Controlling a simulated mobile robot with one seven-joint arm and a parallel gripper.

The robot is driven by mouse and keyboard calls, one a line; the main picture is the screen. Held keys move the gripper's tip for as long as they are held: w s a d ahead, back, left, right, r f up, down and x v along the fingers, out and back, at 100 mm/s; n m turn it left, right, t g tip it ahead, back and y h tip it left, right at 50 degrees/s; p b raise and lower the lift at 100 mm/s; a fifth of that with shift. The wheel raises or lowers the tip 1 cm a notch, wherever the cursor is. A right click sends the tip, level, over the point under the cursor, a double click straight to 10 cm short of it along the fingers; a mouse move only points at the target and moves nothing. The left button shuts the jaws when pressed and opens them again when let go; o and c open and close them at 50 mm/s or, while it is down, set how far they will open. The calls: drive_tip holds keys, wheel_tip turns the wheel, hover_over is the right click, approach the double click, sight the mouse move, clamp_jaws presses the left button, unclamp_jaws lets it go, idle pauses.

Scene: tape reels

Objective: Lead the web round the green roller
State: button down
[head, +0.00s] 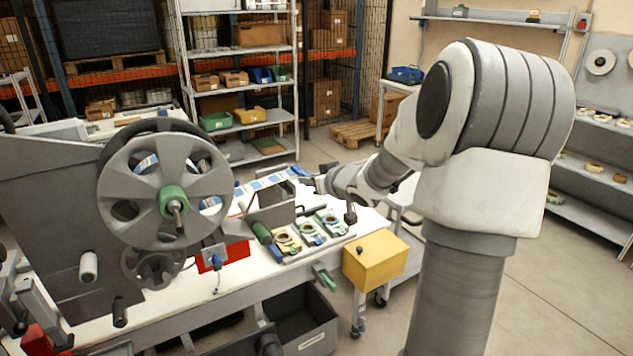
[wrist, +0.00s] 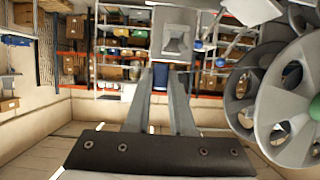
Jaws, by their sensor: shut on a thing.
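The web (head: 262,183), a pale strip with blue printed patches, runs from the big grey reel (head: 122,178) to the right above the table. Its far end meets my gripper (head: 308,180), which is small and partly hidden in the head view. My gripper is shut on the web's end. In the wrist view the two grey fingers (wrist: 166,82) come close together, with a small blue patch between them. A green roller (head: 262,234) with a dark end lies below and left of my gripper, apart from it. The web passes above this roller and is not around it.
A grey box-like block (head: 270,207) stands between roller and gripper. Several small trays with rings (head: 310,232) lie to its right. A yellow box (head: 375,260) stands at the table's right end. A green-handled item (head: 325,278) is at the front edge.

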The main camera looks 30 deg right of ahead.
drive_tip(key=shift+w+a+f+b, duration=0.6)
drive_tip(key=shift+w+b, duration=0.1)
drive_tip(key=shift+w, duration=0.05)
drive_tip(key=shift+w+a+f+b, duration=0.55)
drive_tip(key=shift+w+a+b, duration=0.05)
drive_tip(key=shift+w+b, duration=0.1)
drive_tip(key=shift+r+p, duration=0.15)
drive_tip(key=shift+p, duration=0.2)
